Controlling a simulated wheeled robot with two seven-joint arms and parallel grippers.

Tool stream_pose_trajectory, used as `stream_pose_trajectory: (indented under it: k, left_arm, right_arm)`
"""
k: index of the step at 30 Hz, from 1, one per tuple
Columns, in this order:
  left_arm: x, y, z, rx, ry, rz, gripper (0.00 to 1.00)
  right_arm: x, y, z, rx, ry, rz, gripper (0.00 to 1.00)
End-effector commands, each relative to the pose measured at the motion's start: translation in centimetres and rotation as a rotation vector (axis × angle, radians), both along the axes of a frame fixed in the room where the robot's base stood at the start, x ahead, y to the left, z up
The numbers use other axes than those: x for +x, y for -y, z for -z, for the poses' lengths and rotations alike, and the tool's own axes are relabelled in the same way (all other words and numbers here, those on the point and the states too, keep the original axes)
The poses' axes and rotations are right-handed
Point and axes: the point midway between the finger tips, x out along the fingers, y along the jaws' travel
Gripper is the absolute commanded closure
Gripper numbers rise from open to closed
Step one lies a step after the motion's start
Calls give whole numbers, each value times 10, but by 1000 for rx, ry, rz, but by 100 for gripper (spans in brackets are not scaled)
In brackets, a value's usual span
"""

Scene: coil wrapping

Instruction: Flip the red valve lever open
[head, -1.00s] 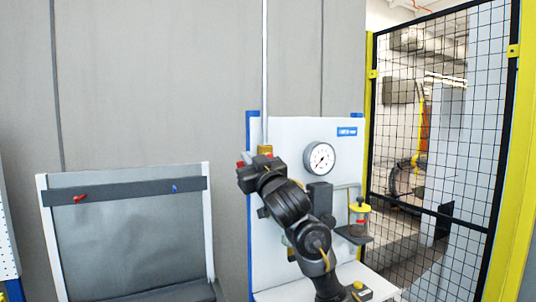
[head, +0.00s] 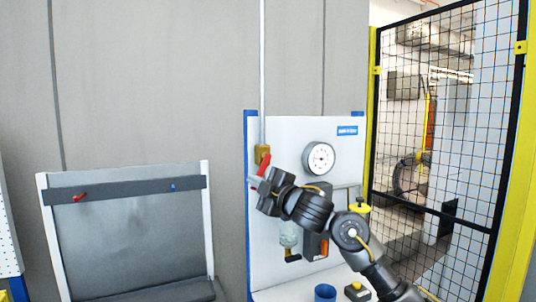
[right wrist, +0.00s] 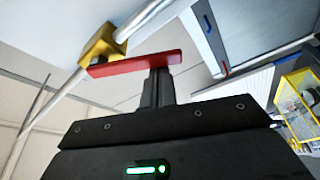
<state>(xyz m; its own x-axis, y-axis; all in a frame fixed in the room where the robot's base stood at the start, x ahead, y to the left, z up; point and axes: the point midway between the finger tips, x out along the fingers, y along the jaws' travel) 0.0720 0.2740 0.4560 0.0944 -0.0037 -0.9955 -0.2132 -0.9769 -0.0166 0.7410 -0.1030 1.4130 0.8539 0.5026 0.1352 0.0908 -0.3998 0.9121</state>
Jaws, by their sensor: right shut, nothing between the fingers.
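The red valve lever (head: 263,164) is on a brass valve body (head: 262,152) on the vertical pipe at the left of the white panel. My right gripper (head: 252,188) is shut and empty at the lever's lower part. In the right wrist view the brass body (right wrist: 103,46) and red lever (right wrist: 135,64) show just beyond my shut fingers (right wrist: 158,75). The fingertips overlap the lever's edge; I cannot tell whether they touch. My left gripper is not in view.
A round gauge (head: 320,158) is on the panel. A glass bowl (head: 288,232), a yellow-topped fitting (head: 359,206), a blue cup (head: 325,292) and a yellow button (head: 357,287) are near my right arm. A mesh fence (head: 450,150) stands right. A rack (head: 125,189) stands left.

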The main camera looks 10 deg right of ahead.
Motion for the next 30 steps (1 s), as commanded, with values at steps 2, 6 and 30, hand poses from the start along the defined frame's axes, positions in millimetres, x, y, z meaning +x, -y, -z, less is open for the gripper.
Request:
stream_pose_trajectory:
  k: [2, 6, 30]
  left_arm:
    - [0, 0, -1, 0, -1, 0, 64]
    - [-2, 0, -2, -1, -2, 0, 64]
    - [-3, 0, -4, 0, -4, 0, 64]
  right_arm:
    - [2, 2, 2, -68, 16, -2, 100]
    - [3, 10, 6, -184, 42, -1, 100]
    - [7, 29, 13, -462, 105, -1, 100]
